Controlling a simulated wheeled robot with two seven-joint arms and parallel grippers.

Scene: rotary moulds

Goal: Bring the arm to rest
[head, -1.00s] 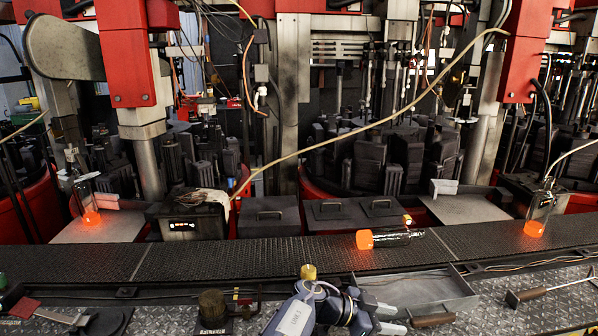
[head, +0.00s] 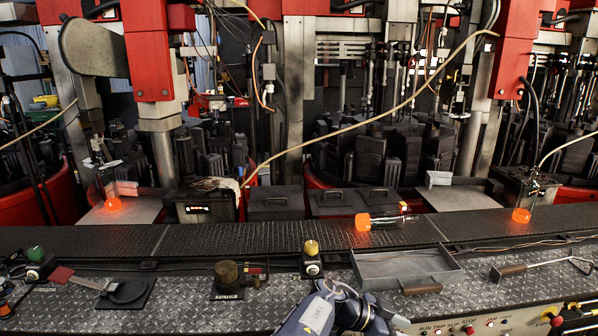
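One of my arms (head: 330,310) shows at the bottom middle of the head view, low in front of the metal bench. Its gripper is not clearly visible, and I cannot tell from the frame whether it holds anything. The other arm is not in view. A clear glass bottle with a glowing orange end (head: 363,222) lies on its side on the dark conveyor (head: 290,234).
Glowing orange-ended bottles stand at the left (head: 112,203) and right (head: 522,214). A button panel (head: 490,325) edges the bench.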

